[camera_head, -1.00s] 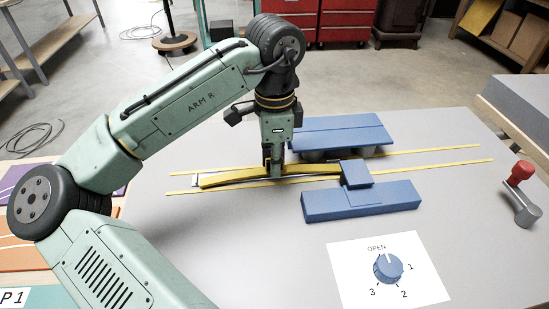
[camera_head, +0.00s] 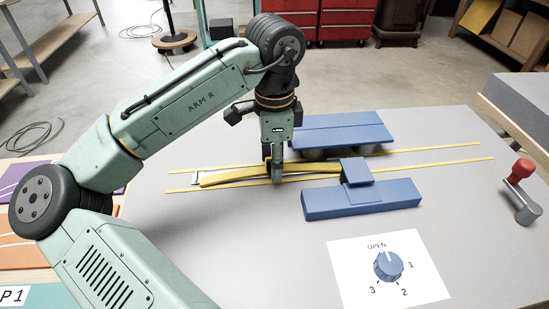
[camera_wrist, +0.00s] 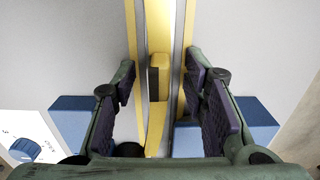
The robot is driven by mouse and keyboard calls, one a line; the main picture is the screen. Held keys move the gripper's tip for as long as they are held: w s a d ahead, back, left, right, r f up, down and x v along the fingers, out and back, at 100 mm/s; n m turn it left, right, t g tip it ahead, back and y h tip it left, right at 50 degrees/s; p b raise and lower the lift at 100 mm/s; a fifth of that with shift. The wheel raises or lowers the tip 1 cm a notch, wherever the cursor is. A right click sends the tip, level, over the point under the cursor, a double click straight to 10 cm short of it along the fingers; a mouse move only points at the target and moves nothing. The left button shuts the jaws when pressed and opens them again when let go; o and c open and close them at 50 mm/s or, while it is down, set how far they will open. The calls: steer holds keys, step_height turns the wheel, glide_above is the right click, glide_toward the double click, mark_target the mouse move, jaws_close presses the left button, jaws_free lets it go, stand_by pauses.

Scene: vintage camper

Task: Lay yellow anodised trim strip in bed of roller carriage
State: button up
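The yellow trim strip (camera_head: 235,178) lies lengthwise in a low, pale-edged carriage (camera_head: 196,181), between two thin yellow lines on the table. The strip looks slightly bowed, and its right end reaches a small blue block (camera_head: 356,173). My gripper (camera_head: 273,168) points down over the strip's middle, with one finger on each side. In the wrist view my gripper (camera_wrist: 160,84) is open, with gaps between its dark pads and the strip (camera_wrist: 159,72). Most of the carriage is hidden under the strip and behind my fingers, so I cannot tell how fully the strip is seated.
A blue plate on grey rollers (camera_head: 335,130) stands behind the strip. A long blue block (camera_head: 362,201) lies in front, right of my gripper. A dial card (camera_head: 388,268) and a red-knobbed crank (camera_head: 521,190) are further right.

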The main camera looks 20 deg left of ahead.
step_height(320, 180, up, 12)
stand_by(0.6)
